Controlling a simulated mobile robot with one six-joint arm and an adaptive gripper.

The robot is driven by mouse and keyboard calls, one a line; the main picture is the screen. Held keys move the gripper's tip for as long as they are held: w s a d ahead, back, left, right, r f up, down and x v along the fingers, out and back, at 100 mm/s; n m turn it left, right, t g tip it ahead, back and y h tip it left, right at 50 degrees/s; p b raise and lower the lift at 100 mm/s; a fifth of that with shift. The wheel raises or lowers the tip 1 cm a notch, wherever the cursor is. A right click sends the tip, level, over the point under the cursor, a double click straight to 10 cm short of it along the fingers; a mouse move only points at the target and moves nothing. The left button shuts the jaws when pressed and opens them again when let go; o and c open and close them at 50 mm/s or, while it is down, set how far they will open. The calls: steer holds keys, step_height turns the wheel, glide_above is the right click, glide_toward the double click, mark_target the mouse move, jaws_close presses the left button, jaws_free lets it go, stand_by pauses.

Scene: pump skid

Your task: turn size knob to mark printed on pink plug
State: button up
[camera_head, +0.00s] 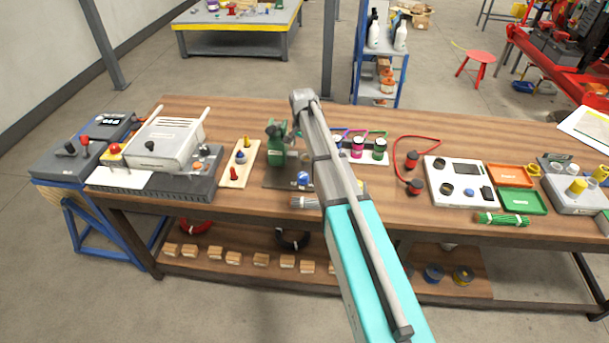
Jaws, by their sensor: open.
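A pink plug (357,147) stands upright at the back middle of the wooden table, next to a green plug (380,148). Any mark printed on it is too small to read. A white panel (437,166) right of the plugs carries a round dark knob (447,189), a dark screen and other small controls. I cannot tell whether this is the size knob, and its setting is unreadable. My arm reaches up across the middle of the table and covers part of the plug row. My gripper cannot be made out.
A green pump-like device (277,148) stands left of my arm. A board with coloured pegs (240,163) and a light grey machine (162,141) lie farther left. Red-cabled connectors (412,160) sit between plugs and panel. Orange (511,175) and green trays (518,202) lie right of the panel.

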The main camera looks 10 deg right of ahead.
mark_target(303, 175)
steer(key=shift+f, duration=0.25)
step_height(303, 175, down, 13)
steer(key=b, duration=1.3)
steer(key=shift+f+b, duration=0.15)
steer(key=shift+b, duration=0.25)
steer(key=c, duration=1.1)
steer(key=shift+d, duration=0.2)
steer(key=shift+c, duration=0.2)
steer(key=shift+a, duration=0.2)
